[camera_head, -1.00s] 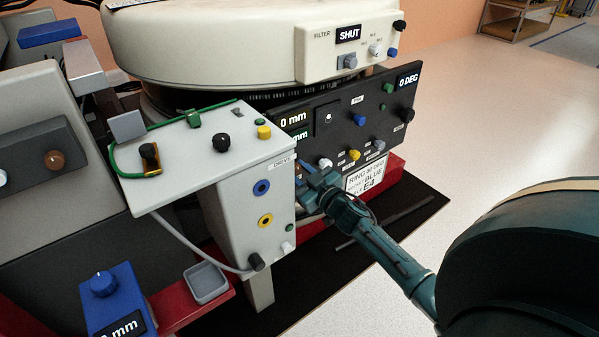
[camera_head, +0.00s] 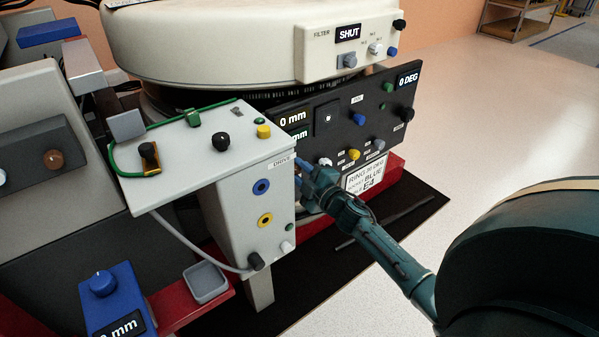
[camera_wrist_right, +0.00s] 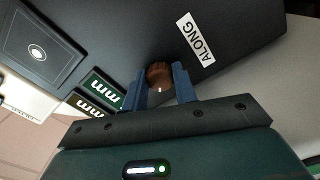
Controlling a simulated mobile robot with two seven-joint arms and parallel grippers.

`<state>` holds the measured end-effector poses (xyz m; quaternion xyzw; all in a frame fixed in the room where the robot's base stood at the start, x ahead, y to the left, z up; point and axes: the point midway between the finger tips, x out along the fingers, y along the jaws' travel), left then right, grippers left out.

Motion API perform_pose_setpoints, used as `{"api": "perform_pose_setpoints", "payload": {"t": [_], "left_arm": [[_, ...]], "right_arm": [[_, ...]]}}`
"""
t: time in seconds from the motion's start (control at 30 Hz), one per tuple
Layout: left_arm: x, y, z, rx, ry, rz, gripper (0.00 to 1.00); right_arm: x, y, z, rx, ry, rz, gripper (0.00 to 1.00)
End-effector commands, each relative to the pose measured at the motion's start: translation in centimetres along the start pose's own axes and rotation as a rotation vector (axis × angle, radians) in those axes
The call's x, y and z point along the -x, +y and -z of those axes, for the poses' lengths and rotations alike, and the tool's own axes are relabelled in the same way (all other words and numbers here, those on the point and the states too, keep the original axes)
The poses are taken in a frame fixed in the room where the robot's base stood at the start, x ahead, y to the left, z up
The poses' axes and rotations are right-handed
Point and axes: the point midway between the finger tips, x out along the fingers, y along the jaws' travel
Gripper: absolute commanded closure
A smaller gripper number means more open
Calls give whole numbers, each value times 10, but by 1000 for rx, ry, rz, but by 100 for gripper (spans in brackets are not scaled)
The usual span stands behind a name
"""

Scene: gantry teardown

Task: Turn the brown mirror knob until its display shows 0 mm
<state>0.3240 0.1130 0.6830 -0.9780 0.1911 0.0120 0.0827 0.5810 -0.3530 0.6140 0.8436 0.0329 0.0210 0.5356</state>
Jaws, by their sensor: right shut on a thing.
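A brown knob (camera_wrist_right: 158,74) is on the dark panel (camera_wrist_right: 225,25), beside a white ALONG label (camera_wrist_right: 195,42). My right gripper (camera_wrist_right: 160,82) is shut on this knob, a blue finger on each side. In the head view, the right gripper (camera_head: 301,167) reaches in front of the dark panel (camera_head: 340,130), and its held knob is hidden. The panel's upper display (camera_head: 293,118) reads 0 mm; the lower green display (camera_head: 298,134) shows mm, its digits hidden or unclear. Another brown knob (camera_head: 54,160) is on a grey box at the left. My left gripper is not in view.
A pale control box (camera_head: 235,205) stands just left of the right gripper. Yellow (camera_head: 354,154) and white (camera_head: 325,163) knobs are close on the right. A blue box (camera_head: 112,300) with an mm display is at the lower left.

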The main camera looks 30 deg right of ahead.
Motion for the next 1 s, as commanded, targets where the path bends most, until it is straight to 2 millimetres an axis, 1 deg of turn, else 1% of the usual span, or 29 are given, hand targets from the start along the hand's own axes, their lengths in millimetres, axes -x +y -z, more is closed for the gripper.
{"api": "perform_pose_setpoints", "payload": {"t": [0.2, 0.4, 0.9, 0.93, 1.0], "left_arm": [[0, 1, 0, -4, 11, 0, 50], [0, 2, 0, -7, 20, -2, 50], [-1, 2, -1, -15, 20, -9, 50], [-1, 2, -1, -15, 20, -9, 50], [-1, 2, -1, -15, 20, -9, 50]], "right_arm": [[0, 0, 0, 111, 1, 0, 95], [0, 0, 0, 163, 1, 1, 95], [0, 0, 0, 178, 1, 1, 95], [0, 0, 0, 178, 1, 1, 70], [0, 0, 0, 178, 1, 1, 65]]}}
